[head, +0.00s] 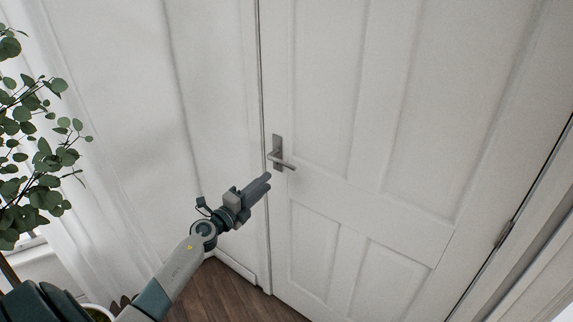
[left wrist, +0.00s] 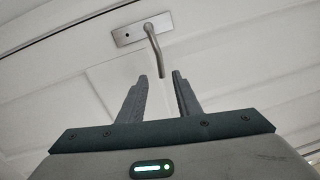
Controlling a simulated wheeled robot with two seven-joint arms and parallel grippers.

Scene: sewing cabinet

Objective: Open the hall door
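The white panelled hall door (head: 335,190) stands in its frame and looks shut. Its metal lever handle (head: 281,160) sits on an upright plate near the door's left edge, with the lever pointing right. My left gripper (head: 268,178) is just below the handle in the head view. In the left wrist view the handle (left wrist: 155,48) lies ahead of the fingertips, and the lever's end points toward the gap between them. My right gripper is in neither view.
A leafy green plant (head: 40,150) stands at the left by a white curtain (head: 110,150). A white wall lies left of the door. Hinges (head: 505,233) are on the door's right edge. Bare wooden floor (head: 225,295) shows below.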

